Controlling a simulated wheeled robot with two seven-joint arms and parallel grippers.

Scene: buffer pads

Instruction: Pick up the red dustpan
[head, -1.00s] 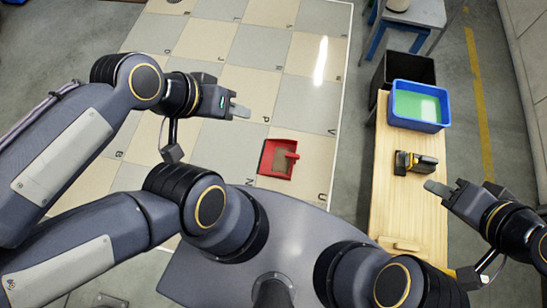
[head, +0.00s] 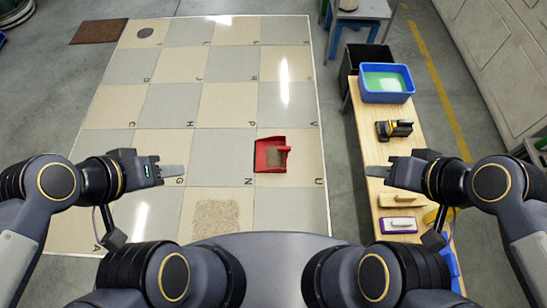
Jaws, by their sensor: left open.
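The red dustpan (head: 271,155) lies on the checkered tile floor in the head view, right of the middle. Its short red handle (head: 284,149) is at its right side, and its pan looks brownish inside. My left gripper (head: 174,170) is open and empty, well to the left of the dustpan and apart from it. My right gripper (head: 376,171) is to the right of the dustpan, in front of the wooden bench's left part. Its fingers overlap in this view, so its opening cannot be told.
The wooden bench (head: 370,131) on the right carries a blue tub (head: 386,98) with green contents, a black and yellow tool (head: 395,129) and brushes. A black bin (head: 362,62) stands behind. A speckled patch (head: 215,219) lies on the near tiles. Floor around the dustpan is clear.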

